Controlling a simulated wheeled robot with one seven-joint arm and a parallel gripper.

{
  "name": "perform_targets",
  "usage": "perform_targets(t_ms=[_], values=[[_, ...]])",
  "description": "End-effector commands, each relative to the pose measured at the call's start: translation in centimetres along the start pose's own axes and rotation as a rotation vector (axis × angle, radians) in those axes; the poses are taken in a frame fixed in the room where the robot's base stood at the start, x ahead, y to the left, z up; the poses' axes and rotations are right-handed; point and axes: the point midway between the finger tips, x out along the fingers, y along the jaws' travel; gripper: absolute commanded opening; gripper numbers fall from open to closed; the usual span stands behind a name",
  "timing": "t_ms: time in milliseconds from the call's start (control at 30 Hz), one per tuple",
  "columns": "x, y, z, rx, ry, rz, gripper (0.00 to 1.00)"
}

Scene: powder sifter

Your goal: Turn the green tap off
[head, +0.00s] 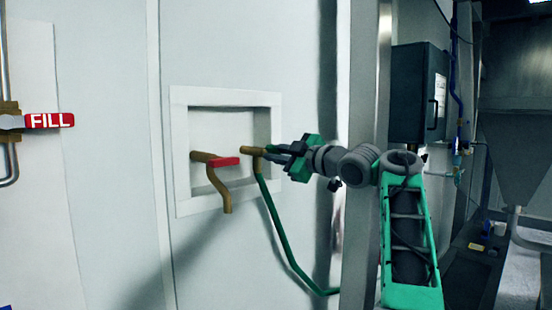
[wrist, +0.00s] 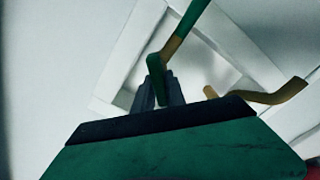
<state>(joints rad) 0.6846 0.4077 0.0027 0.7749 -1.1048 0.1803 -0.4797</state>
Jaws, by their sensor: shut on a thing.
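The green tap's brass body (head: 250,150) sits on the right side of a white recessed wall box, with a green hose (head: 275,215) hanging from it. My gripper (head: 275,150) reaches in from the right at the tap; its fingers hide the handle in the head view. In the wrist view my gripper (wrist: 160,92) is shut on the tap's green handle (wrist: 154,67), which stands between the two dark fingertips. The brass part (wrist: 172,44) and green hose (wrist: 190,18) run up and right from it.
A second tap with a red handle (head: 224,161) and a bent brass spout (head: 220,190) is close on the left in the same box (head: 180,150). A red FILL handle (head: 50,121) is at far left. A metal post (head: 362,150) stands right of the box.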

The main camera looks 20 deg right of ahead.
Motion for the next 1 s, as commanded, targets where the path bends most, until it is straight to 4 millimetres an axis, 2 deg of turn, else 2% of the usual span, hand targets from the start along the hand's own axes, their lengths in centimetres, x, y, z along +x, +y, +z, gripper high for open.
perform_targets(t_ms=[600, 1000], values=[[-0.01, -0.43, 0.1, -0.554, 0.001, 0.001, 0.0], [0.01, -0.53, 0.19, -0.739, 0.001, -0.001, 0.0]])
